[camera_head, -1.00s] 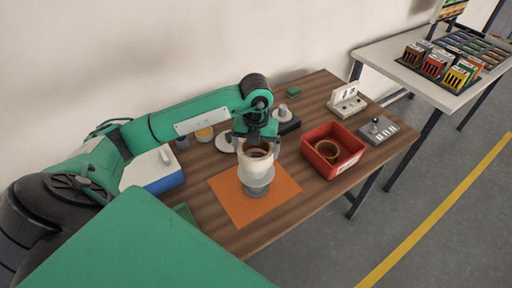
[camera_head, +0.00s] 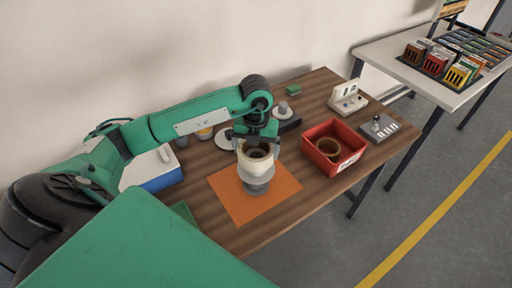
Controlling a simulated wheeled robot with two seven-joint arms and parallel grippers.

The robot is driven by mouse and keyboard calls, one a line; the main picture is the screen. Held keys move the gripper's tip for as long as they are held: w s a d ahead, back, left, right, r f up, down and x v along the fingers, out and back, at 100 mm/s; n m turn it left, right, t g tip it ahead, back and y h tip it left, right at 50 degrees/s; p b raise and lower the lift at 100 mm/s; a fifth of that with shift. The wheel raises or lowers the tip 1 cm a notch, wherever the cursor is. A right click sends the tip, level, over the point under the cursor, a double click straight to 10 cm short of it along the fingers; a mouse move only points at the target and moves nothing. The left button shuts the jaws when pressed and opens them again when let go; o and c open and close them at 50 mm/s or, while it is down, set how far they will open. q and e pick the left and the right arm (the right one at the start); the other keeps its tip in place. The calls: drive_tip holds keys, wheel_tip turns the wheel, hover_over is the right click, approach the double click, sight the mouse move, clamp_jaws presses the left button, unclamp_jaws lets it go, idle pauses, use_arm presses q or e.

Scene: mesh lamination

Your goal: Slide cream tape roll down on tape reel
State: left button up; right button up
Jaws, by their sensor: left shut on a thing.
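The cream tape roll (camera_head: 249,167), with a brown inner core, is upright near the middle of the orange mat. My left gripper (camera_head: 257,148) reaches over it from behind and is shut on its upper rim. Directly below the roll shows the grey tape reel (camera_head: 257,187), standing on the mat. The roll hides the reel's upper part, so I cannot tell how far the roll sits down around it. My right gripper is not in view.
The orange mat (camera_head: 226,203) lies on the wooden table. A red bin (camera_head: 350,165) holding a brown ring (camera_head: 327,147) stands to the right. A grey switch box (camera_head: 379,130) and a cream stand (camera_head: 347,101) are beyond. A white and blue box (camera_head: 163,181) is at left.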

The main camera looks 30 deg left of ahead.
sight(256, 157)
use_arm(q)
drive_tip(key=shift+f+b, duration=1.75)
drive_tip(key=shift+f, duration=0.4)
drive_tip(key=o, duration=0.6)
drive_tip(key=shift+o, duration=0.2)
drive_tip(key=shift+r, duration=0.1)
wheel_tip(256, 157, up, 14)
drive_tip(key=b, duration=0.1)
drive_tip(key=shift+b, duration=0.4)
